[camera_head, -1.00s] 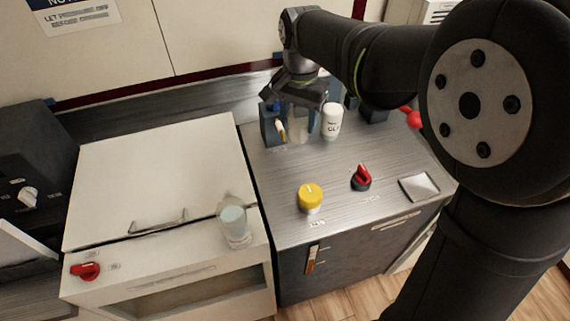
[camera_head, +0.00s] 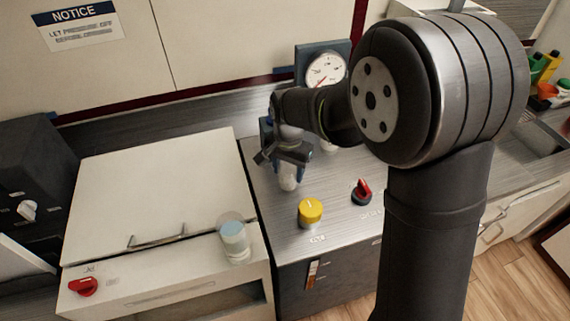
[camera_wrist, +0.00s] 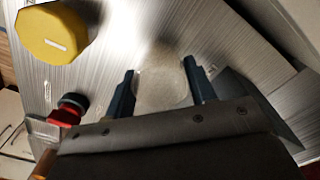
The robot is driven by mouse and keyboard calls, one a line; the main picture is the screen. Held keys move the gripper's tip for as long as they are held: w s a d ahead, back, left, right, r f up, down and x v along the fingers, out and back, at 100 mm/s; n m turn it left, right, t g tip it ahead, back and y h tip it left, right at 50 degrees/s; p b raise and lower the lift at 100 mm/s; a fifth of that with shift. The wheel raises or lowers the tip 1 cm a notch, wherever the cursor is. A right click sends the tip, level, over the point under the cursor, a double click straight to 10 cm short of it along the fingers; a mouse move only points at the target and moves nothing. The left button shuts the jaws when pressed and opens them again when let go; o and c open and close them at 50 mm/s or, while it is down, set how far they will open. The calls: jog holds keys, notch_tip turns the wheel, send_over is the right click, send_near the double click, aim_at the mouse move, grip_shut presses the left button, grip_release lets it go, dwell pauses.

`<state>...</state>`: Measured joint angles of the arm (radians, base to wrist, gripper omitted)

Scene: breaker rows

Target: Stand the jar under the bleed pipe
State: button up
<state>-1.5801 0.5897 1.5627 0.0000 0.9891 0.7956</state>
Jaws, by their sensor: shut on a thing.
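My gripper (camera_head: 286,163) is shut on a clear, pale jar (camera_head: 289,182), over the back left of the metal-topped cabinet. In the wrist view the jar (camera_wrist: 161,84) sits between the two dark fingers (camera_wrist: 162,72). I cannot tell whether its base touches the top. A second clear container with pale blue contents (camera_head: 235,239) stands on the front of the white cabinet at left, apart from my gripper. I cannot make out the bleed pipe; my arm hides much of the back of the metal top.
A yellow knob (camera_head: 310,212) and a red-handled knob (camera_head: 362,191) stand up from the metal top (camera_head: 275,225). A dial gauge (camera_head: 326,69) is at the back. A white bottle (camera_head: 328,146) is mostly hidden behind my arm. A red knob (camera_head: 83,286) is on the white cabinet.

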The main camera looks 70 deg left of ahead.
aim_at(285, 165)
jog(key=a, duration=0.3)
jog(key=shift+f, duration=0.6)
jog(key=shift+f, duration=0.15)
jog(key=o, duration=1)
notch_tip(285, 165, up, 12)
jog(key=shift+r, duration=0.2)
